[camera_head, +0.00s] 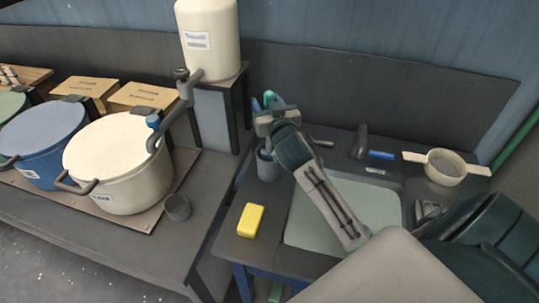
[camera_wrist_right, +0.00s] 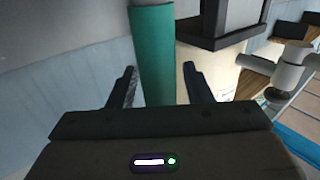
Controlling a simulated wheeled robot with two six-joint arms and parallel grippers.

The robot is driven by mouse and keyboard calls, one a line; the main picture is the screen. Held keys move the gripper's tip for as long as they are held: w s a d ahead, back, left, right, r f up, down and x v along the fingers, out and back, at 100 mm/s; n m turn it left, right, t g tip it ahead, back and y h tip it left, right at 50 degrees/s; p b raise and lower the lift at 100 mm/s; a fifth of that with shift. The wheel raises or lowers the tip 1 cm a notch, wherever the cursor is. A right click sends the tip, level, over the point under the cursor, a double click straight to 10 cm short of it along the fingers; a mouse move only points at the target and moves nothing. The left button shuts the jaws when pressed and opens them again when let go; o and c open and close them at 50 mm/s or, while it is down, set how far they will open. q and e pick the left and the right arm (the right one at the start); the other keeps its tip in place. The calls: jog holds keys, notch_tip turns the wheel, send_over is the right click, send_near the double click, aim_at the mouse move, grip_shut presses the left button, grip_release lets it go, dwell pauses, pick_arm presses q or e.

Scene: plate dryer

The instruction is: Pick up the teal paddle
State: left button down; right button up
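The teal paddle (camera_head: 269,97) shows only in part in the head view, just beyond my right gripper (camera_head: 264,122), which hides much of it. In the right wrist view, a thick teal shaft (camera_wrist_right: 153,50) stands upright between the two fingers of my right gripper (camera_wrist_right: 160,88). The fingers are apart, with a visible gap between the shaft and the right-hand finger. The lower part of the shaft is hidden behind the gripper body. My left gripper is not in view.
A grey cup (camera_head: 267,167) stands below my right gripper. A yellow block (camera_head: 250,220) and a pale green mat (camera_head: 310,222) lie on the table. A white strainer (camera_head: 446,168) is at the right. A large cream pot (camera_head: 122,168) and a cream tank (camera_head: 211,50) are at left.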

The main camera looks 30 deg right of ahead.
jog(key=c, duration=0.8)
jog(key=shift+c, duration=0.2)
jog(key=shift+r, duration=0.1)
